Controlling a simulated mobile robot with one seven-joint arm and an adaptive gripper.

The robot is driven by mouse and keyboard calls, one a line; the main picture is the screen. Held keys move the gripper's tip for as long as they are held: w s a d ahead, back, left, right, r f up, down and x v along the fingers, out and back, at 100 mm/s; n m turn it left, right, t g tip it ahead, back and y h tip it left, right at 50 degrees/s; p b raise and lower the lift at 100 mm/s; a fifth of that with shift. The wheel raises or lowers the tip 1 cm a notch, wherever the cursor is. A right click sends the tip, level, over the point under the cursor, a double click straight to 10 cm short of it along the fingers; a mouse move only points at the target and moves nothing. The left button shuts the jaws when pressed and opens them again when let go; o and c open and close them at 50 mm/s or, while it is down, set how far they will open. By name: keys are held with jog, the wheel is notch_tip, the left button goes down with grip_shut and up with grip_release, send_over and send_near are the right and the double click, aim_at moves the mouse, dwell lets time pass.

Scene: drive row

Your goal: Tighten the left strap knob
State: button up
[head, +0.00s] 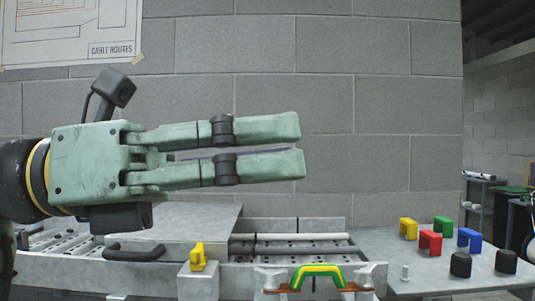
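My gripper (303,145) hangs sideways above the bench, fingers pointing right. Only a narrow gap shows between the fingers, and from this side view I cannot tell how far they are apart. It touches nothing that I can see. Below it, a yellow knob-like piece (197,257) stands on a grey block (198,283). To its right, a green and yellow arched handle (318,271) stands with a brown strap-like bar (346,287) at its foot, between two pale grey supports. Two black knobs (460,265) (506,262) stand at the right. I cannot tell which piece is the left strap knob.
A grey tray-like unit (185,223) with a black handle (134,253) fills the left. A block wall stands behind. The air right of my gripper is clear.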

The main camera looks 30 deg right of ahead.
jog(key=shift+s+a+r+h, duration=0.15)
jog(key=shift+s+a, duration=0.15)
jog(key=shift+a, duration=0.1)
jog(key=shift+s+a+r+h, duration=0.15)
jog(key=shift+s+a, duration=0.1)
jog(key=shift+a, duration=0.15)
